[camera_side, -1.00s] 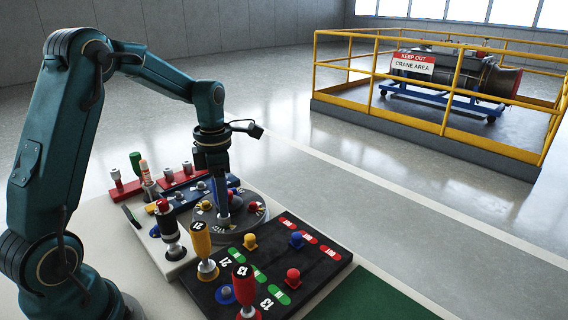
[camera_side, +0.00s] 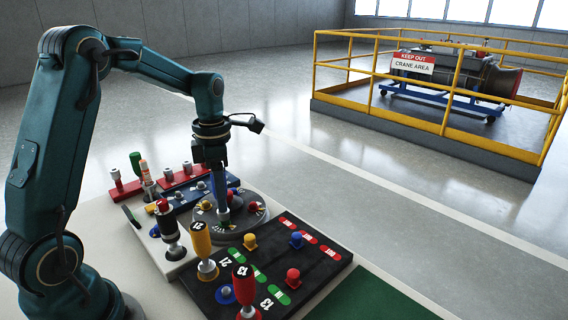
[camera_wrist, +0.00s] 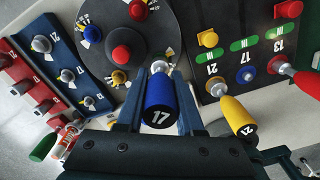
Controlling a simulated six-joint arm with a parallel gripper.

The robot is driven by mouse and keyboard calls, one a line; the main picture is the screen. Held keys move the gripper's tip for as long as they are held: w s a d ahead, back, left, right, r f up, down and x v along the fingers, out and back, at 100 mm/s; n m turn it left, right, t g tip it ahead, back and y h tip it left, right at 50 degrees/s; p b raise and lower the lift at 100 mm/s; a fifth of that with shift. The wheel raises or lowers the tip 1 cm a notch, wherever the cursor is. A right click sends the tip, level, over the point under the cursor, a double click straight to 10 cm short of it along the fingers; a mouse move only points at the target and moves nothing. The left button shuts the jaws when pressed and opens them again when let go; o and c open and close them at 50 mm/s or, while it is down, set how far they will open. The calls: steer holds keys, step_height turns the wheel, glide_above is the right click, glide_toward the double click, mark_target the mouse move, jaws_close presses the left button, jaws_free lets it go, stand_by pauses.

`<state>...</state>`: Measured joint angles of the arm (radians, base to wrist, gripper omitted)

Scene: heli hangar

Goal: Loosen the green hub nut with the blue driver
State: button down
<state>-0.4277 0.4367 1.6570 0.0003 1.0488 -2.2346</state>
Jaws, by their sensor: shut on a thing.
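My gripper (camera_side: 217,172) is shut on the blue driver (camera_wrist: 160,105), marked 17, and holds it upright over the grey round hub plate (camera_side: 256,222). In the wrist view the driver's silver tip points at the plate's edge, right of the red centre knob (camera_wrist: 121,54). A small dark green spot, probably the green hub nut (camera_side: 224,221), shows below the driver in the side view. Yellow and blue nuts (camera_wrist: 92,34) also sit on the plate.
A yellow railing (camera_side: 380,90) is far off.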

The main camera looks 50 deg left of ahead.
steer(key=shift+r, duration=0.65)
steer(key=shift+r, duration=0.3)
steer(key=shift+r, duration=1.95)
